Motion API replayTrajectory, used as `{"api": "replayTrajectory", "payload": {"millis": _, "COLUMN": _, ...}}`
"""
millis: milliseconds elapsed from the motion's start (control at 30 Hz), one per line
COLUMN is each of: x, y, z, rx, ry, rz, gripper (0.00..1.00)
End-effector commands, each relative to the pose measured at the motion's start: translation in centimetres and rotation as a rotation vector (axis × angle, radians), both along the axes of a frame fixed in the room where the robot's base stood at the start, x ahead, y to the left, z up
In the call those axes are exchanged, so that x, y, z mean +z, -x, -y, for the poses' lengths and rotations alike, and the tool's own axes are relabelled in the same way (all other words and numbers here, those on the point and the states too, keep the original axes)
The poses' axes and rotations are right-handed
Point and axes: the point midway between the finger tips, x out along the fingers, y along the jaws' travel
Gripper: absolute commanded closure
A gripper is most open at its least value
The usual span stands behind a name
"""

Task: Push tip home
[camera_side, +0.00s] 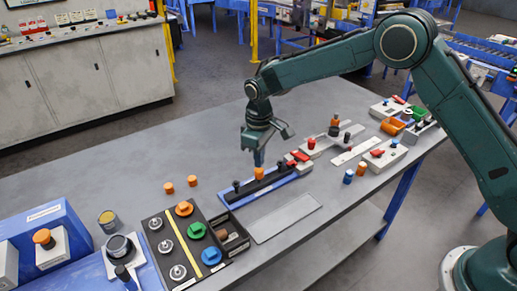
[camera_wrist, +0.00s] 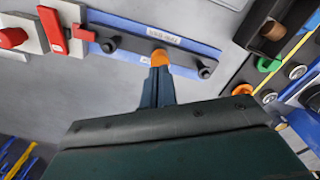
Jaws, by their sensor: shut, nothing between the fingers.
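An orange tip (camera_side: 259,173) stands upright in the middle of a black bar (camera_side: 272,181) on a blue base (camera_side: 232,203). My gripper (camera_side: 258,161) is shut and empty, pointing down directly over the tip. Its fingertips are at the top of the tip; I cannot tell if they touch it. In the wrist view the tip (camera_wrist: 159,56) shows just beyond my closed fingers (camera_wrist: 158,74), which hide part of it. Black knobs stand on the bar at either side of the tip (camera_wrist: 108,47). How deep the tip sits is hidden.
A red clamp (camera_side: 299,157) is at the bar's right end. A black tray (camera_side: 190,245) with coloured knobs stands front left. A flat grey plate (camera_side: 284,218) lies in front. More fixtures (camera_side: 385,154) stand at right.

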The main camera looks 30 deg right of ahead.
Motion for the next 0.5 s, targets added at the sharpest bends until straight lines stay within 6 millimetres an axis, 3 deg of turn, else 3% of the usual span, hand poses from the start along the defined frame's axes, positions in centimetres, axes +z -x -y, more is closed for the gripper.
{"api": "replayTrajectory", "payload": {"millis": 500, "x": -2.1, "y": 0.0, "z": 0.0, "rx": 0.000, "ry": 0.001, "rz": -0.002, "gripper": 1.00}}
